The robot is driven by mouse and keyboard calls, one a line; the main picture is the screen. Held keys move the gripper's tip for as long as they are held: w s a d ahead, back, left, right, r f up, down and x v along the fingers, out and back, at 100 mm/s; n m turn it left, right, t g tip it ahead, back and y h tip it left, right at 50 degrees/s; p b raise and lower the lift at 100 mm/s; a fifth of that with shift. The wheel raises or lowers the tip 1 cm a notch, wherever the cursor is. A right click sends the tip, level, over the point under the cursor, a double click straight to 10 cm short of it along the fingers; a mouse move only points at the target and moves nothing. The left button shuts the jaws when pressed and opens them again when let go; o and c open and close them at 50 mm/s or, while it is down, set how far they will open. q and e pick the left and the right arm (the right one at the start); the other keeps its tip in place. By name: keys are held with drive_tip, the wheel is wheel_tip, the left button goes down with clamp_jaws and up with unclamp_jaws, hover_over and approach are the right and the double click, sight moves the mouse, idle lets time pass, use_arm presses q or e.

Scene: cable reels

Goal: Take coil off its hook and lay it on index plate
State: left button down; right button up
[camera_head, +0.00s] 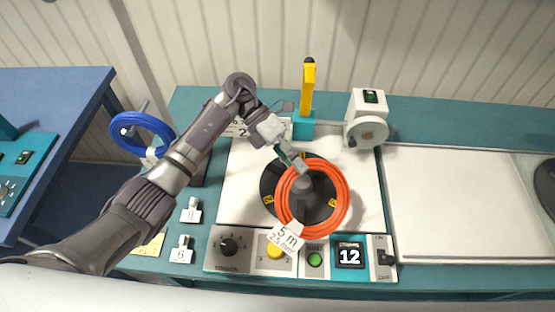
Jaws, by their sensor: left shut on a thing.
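An orange coil (343,210) with a white tag (286,238) reading "5 m" is over the black index plate (270,180). My left gripper (299,166) is shut on the coil's far side. The coil is offset to the right of the plate's middle and covers part of it. A grey post at the plate's middle shows through the ring. I cannot tell whether the coil touches the plate. A blue coil (118,127) hangs on a hook at the left, partly behind my arm. My right gripper is out of view.
A yellow upright part (308,88) and a white device with a grey dial (368,115) stand behind the plate. A white board (460,200) at the right is clear.

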use_arm(q)
drive_tip(key=w+a+f+n+t+b, duration=0.1)
drive_tip(key=a+f+n+t, duration=0.1)
drive_tip(key=f+n+t, duration=0.2)
drive_tip(key=w+a+f+n+t+h+b, duration=0.1)
drive_tip(key=a+f+n+t, duration=0.1)
drive_tip(key=f+n+t, duration=0.2)
drive_tip(key=a+f+n+t+h, duration=0.1)
drive_tip(key=f+n+t, duration=0.3)
drive_tip(key=n, duration=0.1)
drive_tip(key=shift+w+a+f+t+b, duration=0.3)
drive_tip(key=shift+w+a+f+b, duration=0.1)
drive_tip(key=shift+a+r+n+t+h+b, duration=0.1)
drive_tip(key=shift+a+n+t+h+b, duration=0.1)
drive_tip(key=shift+h+b, duration=0.55)
drive_tip(key=shift+a+r+n+t+h+b, duration=0.15)
drive_tip(key=shift+h+b, duration=0.3)
drive_tip(key=shift+b, duration=0.45)
drive_tip(key=shift+w+r, duration=0.1)
